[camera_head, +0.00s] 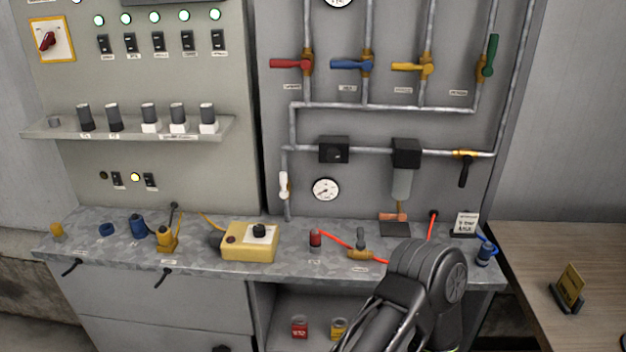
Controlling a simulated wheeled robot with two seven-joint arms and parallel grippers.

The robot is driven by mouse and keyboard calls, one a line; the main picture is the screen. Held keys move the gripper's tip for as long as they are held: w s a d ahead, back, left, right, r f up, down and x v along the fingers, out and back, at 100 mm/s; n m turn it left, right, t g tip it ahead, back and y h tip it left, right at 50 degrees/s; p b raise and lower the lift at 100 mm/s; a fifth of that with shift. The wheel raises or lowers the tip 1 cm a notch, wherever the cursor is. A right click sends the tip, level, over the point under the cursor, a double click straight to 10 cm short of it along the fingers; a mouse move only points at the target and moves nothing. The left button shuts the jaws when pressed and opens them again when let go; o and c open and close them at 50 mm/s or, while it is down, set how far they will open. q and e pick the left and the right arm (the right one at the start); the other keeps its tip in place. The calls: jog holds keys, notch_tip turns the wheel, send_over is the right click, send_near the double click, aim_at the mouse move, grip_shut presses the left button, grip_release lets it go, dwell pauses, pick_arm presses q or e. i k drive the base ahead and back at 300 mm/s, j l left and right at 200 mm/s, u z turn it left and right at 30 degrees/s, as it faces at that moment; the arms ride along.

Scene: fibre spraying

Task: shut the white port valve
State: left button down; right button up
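The white port valve (284,186) is at the lower left of the grey pipe panel, on a vertical pipe left of a round gauge. Its white lever points along the pipe, upright. Nothing touches it. A dark arm of mine comes in from the bottom right and stands in front of the bench, well to the right of the valve. No gripper fingers can be made out on it. My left gripper is out of view.
Red (290,64), blue (351,65), yellow (411,67) and green (490,56) valve levers line the pipes above. A yellow switch box (250,247) and small fittings stand on the grey bench (205,262) below. A wooden table (560,245) is at the right.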

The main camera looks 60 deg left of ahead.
aim_at(284, 193)
jog(key=u, duration=2.2)
jog(key=k+l+u, duration=0.1)
jog(key=u, duration=0.25)
jog(key=l+u, duration=0.15)
jog(key=u, duration=0.2)
jog(key=k, duration=0.05)
